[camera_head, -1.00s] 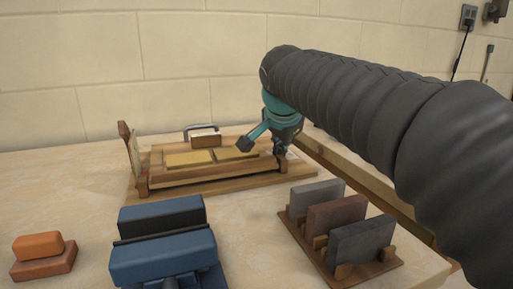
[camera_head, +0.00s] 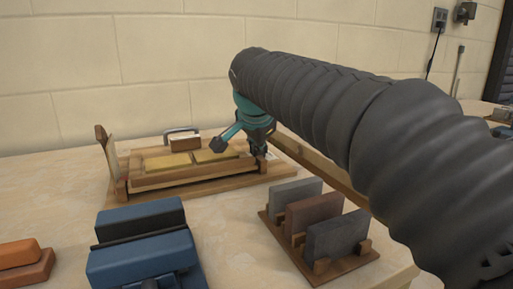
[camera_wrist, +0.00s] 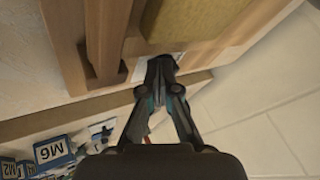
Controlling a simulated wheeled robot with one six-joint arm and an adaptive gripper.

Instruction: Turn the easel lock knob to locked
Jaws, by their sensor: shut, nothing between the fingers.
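The wooden easel (camera_head: 190,182) lies on the table near the wall, with yellow panels in its frame and a small wooden block with a metal handle behind. My gripper (camera_head: 262,150) is at the easel's right end, pointing down. In the wrist view my gripper (camera_wrist: 161,62) is shut and its fingertips are close to the easel's wooden edge (camera_wrist: 75,45), over a pale patch. The lock knob cannot be made out; it may be hidden by the fingers. Whether the fingertips touch anything I cannot tell.
A blue two-block vise (camera_head: 145,250) and a rack with several grey and brown slabs (camera_head: 335,237) stand in front. Orange bricks (camera_head: 25,262) lie at the left. In the wrist view small blue boxes, one marked M6 (camera_wrist: 52,150), sit lower left.

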